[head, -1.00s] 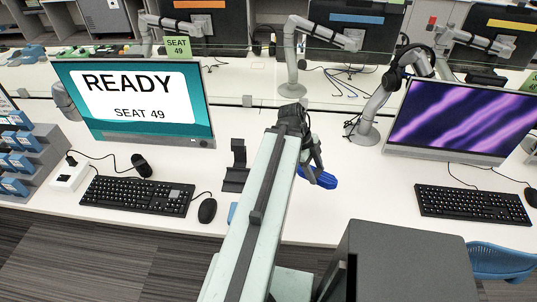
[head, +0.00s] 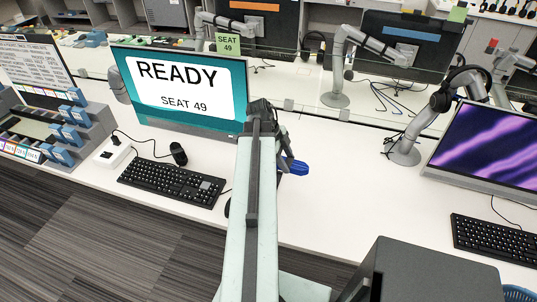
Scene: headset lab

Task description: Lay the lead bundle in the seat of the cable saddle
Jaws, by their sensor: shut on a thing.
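My gripper (head: 282,158) is at the far end of my arm, above the white desk, just right of the READY monitor's lower corner. It is shut on a blue bundle (head: 295,167), which I take to be the lead bundle. The bundle sticks out to the right of the dark fingers, and its left part is hidden by my arm. I cannot see the cable saddle now. My arm covers the stretch of desk where a black stand showed earlier.
The READY monitor (head: 185,90), keyboard (head: 172,184) and a white socket box (head: 112,152) are at left. A monitor arm with a headset (head: 460,92) and a purple-screen monitor (head: 495,145) are at right. The desk (head: 350,205) right of my arm is clear.

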